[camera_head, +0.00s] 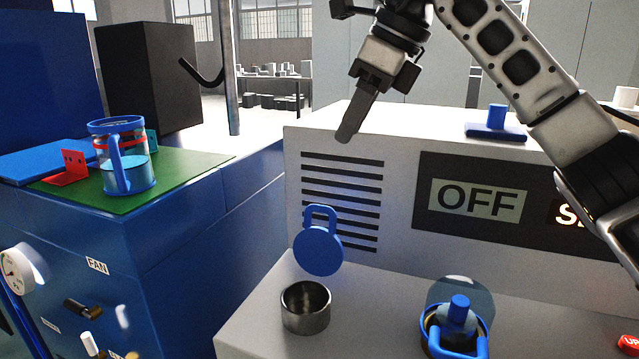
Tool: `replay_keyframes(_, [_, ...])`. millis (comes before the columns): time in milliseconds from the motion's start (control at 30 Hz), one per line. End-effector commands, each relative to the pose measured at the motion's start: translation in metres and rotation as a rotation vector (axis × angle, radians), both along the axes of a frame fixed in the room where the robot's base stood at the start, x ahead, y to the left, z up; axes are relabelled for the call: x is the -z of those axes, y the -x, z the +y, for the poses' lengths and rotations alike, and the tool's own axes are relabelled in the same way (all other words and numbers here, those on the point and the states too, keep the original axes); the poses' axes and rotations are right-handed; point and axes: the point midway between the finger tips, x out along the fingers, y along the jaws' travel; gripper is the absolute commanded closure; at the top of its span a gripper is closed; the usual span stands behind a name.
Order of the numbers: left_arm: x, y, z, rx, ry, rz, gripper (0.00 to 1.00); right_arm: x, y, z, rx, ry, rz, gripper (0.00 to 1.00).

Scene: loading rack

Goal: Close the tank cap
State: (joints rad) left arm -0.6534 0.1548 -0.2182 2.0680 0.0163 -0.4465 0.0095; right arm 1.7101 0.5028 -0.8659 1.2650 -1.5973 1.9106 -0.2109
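The tank cap (318,251) is a round blue disc with a blue loop handle on its upper edge. It stands tilted up, open, just behind the short metal tank neck (305,309). The neck's dark round mouth faces up, uncovered. My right gripper (347,133) is above and behind the cap, in front of the white machine's top edge, clear of the cap. Its fingers point down and left and show as one narrow bar, so I cannot tell if they are apart. It holds nothing that I can see. My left gripper is out of view.
A white machine (400,140) with vent slots and an OFF panel (478,200) rises behind the neck. A blue-handled fitting (457,325) stands to the right. A blue cabinet (200,260) at left bears a clear jug (124,165) on a green mat (190,170).

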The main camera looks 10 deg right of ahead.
Motion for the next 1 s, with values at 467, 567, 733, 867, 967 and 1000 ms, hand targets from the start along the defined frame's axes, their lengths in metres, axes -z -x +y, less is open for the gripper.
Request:
replay_keyframes(467, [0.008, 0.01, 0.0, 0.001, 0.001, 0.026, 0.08, 0.035, -0.011, -0.004, 0.042, 0.072, -0.015, 0.67])
replay_keyframes(567, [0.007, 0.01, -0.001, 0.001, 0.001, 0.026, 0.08, 0.055, -0.017, 0.003, 0.041, 0.072, -0.015, 0.67])
replay_keyframes(733, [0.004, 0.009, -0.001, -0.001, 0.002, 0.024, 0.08, 0.088, -0.026, 0.013, 0.042, 0.071, -0.015, 0.67])
replay_keyframes(867, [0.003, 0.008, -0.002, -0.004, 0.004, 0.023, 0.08, 0.108, -0.032, 0.02, 0.042, 0.07, -0.017, 0.67])
replay_keyframes(967, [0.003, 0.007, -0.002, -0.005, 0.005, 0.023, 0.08, 0.119, -0.036, 0.023, 0.042, 0.07, -0.017, 0.67])
replay_keyframes(1000, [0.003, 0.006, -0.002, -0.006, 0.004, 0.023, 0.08, 0.122, -0.037, 0.024, 0.043, 0.069, -0.018, 0.67])
